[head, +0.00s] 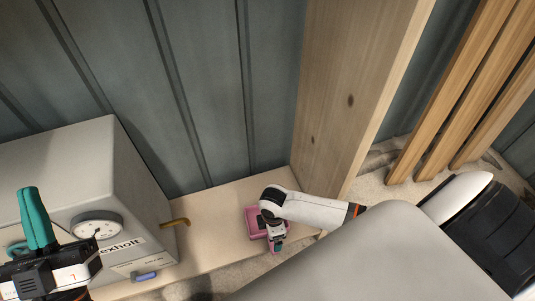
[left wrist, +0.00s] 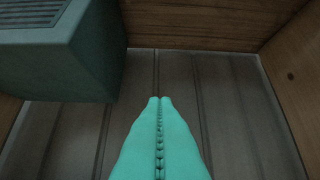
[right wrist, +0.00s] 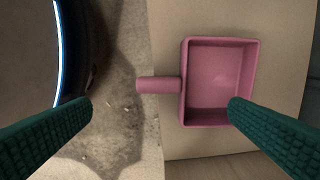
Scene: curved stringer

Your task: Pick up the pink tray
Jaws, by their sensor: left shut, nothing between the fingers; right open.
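The pink tray (right wrist: 218,75) lies on a pale wooden shelf, its short handle (right wrist: 158,84) pointing left over the shelf edge in the right wrist view. In the head view the tray (head: 252,222) is partly hidden by my right arm. My right gripper (right wrist: 160,112) is open, its green fingers on both sides of the handle in the picture; one fingertip overlaps the tray's lower right part. I cannot tell whether it touches. In the head view my right gripper (head: 277,246) is at the tray. My left gripper (head: 35,215) is shut and empty, in front of the grey machine at left.
A wooden post (head: 345,90) rises behind to the right. Slatted boards (head: 455,90) stand farther right. Shelf between machine and tray is clear.

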